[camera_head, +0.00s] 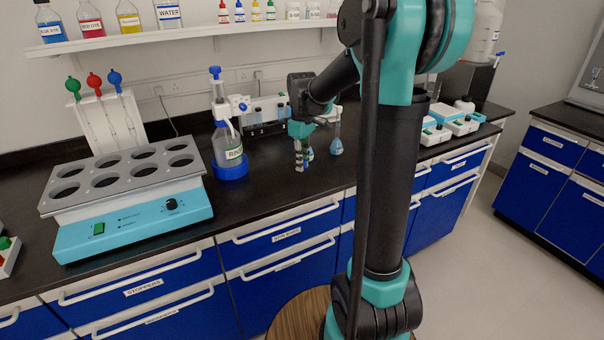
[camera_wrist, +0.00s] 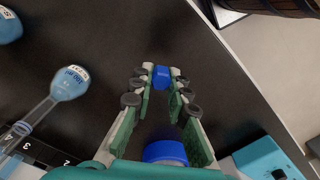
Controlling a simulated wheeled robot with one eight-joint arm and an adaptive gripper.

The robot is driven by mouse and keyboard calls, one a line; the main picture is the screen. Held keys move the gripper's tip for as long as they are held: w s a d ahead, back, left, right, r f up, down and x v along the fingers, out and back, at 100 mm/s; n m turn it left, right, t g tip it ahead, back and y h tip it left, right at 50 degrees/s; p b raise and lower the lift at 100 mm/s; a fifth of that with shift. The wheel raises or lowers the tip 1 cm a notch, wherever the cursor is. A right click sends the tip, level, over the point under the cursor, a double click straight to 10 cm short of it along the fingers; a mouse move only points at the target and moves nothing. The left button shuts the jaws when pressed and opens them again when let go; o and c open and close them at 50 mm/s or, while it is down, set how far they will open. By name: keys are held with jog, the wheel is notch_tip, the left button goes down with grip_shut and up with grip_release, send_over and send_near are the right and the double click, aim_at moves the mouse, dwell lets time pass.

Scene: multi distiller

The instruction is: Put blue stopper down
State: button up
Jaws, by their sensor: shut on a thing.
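My gripper (camera_wrist: 162,78) is shut on the blue stopper (camera_wrist: 162,73), a small blue piece pinched between the fingertips in the wrist view. The gripper points down at the black bench top (camera_wrist: 195,45), near its front edge. In the head view my gripper (camera_head: 300,165) hangs in front of the back row, right of the dispenser bottle; the stopper is too small there to make out surely. I cannot tell whether the stopper touches the bench. A second round blue thing (camera_wrist: 165,151) shows between the finger bases, partly hidden by the gripper.
The dispenser bottle (camera_head: 228,148) on a blue base (camera_head: 230,172) stands to the left. A blue-liquid flask (camera_head: 336,147) stands close on the right. A numbered rack (camera_wrist: 45,152) and flasks show in the wrist view. The bath with round holes (camera_head: 130,222) is farther left. Bench front is clear.

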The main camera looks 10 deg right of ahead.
aim_at(302, 182)
jog(key=shift+f, duration=2.25)
jog(key=shift+f, duration=0.15)
jog(key=o, duration=0.7)
notch_tip(302, 182, up, 12)
jog(key=s+d+f+m+t, duration=0.1)
jog(key=s+f+m, duration=0.2)
jog(key=s+f, duration=0.3)
jog(key=s+d+f+m+t, duration=0.1)
jog(key=s+d+f+m, duration=0.1)
jog(key=s+f, duration=0.4)
jog(key=s+d+f+m+t, duration=0.1)
jog(key=s+f+m, duration=0.3)
jog(key=s, duration=0.6)
jog(key=shift+s+d+f+m+t, duration=0.15)
jog(key=shift+f+t, duration=0.15)
jog(key=shift+f, duration=0.15)
jog(key=shift+d+f+m+t, duration=0.15)
jog(key=shift+f+t, duration=0.15)
jog(key=shift+f, duration=0.15)
jog(key=shift+a, duration=0.1)
